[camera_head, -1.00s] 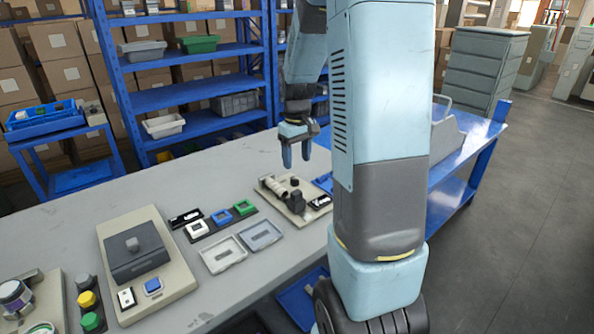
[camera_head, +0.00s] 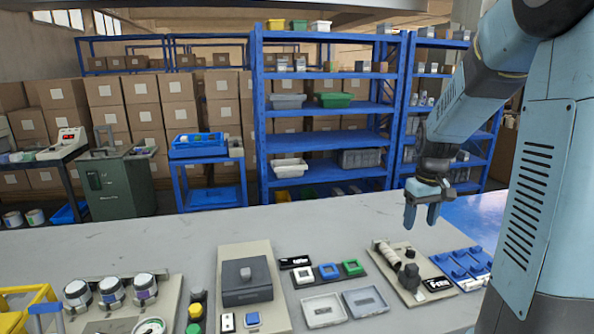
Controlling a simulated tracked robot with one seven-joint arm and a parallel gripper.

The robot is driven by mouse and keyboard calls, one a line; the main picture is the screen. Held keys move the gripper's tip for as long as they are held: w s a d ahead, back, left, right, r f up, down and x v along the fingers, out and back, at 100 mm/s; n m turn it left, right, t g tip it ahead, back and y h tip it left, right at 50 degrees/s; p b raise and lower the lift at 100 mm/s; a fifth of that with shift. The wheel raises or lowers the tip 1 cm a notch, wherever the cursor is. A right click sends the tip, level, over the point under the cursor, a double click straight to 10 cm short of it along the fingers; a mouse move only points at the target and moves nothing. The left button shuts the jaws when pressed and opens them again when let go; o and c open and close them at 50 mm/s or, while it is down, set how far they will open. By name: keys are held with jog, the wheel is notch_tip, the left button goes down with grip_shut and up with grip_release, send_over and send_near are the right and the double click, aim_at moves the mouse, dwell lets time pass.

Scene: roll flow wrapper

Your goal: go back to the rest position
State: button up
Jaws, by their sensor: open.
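My gripper (camera_head: 422,216) hangs at the end of my arm on the right side of the picture, fingers pointing down. It is open and empty, with a gap between its two fingers. It is in the air above the grey table (camera_head: 200,236), near the beige plate with a roll and a black post (camera_head: 410,275). It appears apart from everything on the table.
Along the table are a beige unit with a dark box (camera_head: 246,283), two grey trays (camera_head: 324,310), colored square frames (camera_head: 351,267), and a blue rack (camera_head: 466,268). Blue shelving (camera_head: 325,139) stands behind. The table's back strip is clear.

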jog(key=s+a+r+t, duration=0.1)
jog(key=s+a+r, duration=0.2)
jog(key=s, duration=0.4)
jog(key=s+a+r+m+t, duration=0.1)
jog(key=s+a+r+t, duration=0.1)
jog(key=s+a+r, duration=0.2)
jog(key=s+a+r+m+t, duration=0.1)
jog(key=s+r, duration=0.4)
jog(key=s, duration=0.5)
jog(key=a+t, duration=0.1)
jog(key=a, duration=0.1)
jog(key=shift+a, duration=0.4)
